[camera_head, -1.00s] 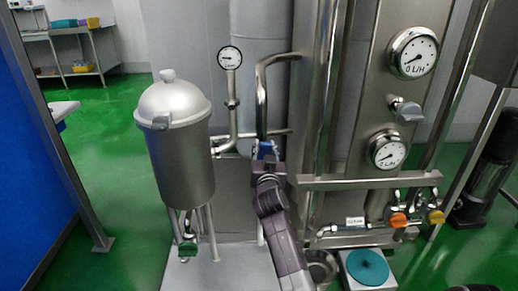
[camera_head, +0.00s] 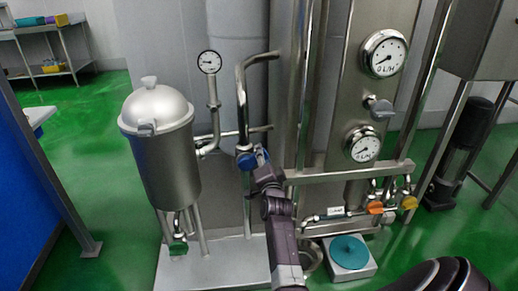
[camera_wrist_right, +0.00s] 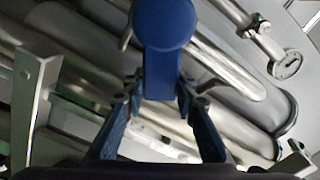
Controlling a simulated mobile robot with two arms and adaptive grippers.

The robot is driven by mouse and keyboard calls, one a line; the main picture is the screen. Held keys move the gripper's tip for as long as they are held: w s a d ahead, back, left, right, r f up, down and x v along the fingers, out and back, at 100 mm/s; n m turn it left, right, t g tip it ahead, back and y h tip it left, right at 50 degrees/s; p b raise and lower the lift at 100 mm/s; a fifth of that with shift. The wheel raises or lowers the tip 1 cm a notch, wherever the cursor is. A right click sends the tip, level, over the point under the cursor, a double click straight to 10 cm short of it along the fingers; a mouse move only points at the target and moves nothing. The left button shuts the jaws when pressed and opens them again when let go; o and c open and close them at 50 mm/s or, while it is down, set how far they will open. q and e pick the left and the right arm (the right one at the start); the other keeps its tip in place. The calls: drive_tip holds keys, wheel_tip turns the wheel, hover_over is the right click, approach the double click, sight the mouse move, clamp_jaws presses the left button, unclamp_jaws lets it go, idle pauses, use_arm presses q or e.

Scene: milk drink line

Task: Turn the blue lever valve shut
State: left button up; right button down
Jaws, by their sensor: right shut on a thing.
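The blue lever valve (camera_head: 245,160) sits on the vertical steel pipe between the tank and the panel. Its round blue hub shows to the left of my right gripper (camera_head: 262,160). In the right wrist view the blue lever (camera_wrist_right: 162,45) has its round end at the top, and its handle runs down between the fingers of my right gripper (camera_wrist_right: 160,100). The gripper is shut on this handle. In the head view the gripper hides most of the handle. My left gripper is in neither view.
A domed steel tank (camera_head: 162,150) stands to the left of the pipe, with a small gauge (camera_head: 209,62) behind it. A panel with gauges (camera_head: 384,54) and orange and yellow valves (camera_head: 375,208) stands to the right. A steel rail (camera_head: 345,172) crosses close to my right gripper.

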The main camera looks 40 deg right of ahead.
drive_tip(key=f+m, duration=0.1)
drive_tip(key=m, duration=0.1)
drive_tip(key=shift+s+d+f+m, duration=0.2)
drive_tip(key=shift+d+f+m, duration=0.1)
drive_tip(key=shift+f, duration=0.05)
drive_tip(key=shift+d+f+m, duration=0.1)
drive_tip(key=shift+f+m, duration=0.4)
drive_tip(key=shift+m, duration=0.35)
drive_tip(key=shift+f+m, duration=0.45)
drive_tip(key=shift+m, duration=0.4)
drive_tip(key=shift+f, duration=0.1)
drive_tip(key=c, duration=1.5)
unclamp_jaws()
drive_tip(key=shift+s, duration=0.1)
drive_tip(key=shift+v, duration=3.75)
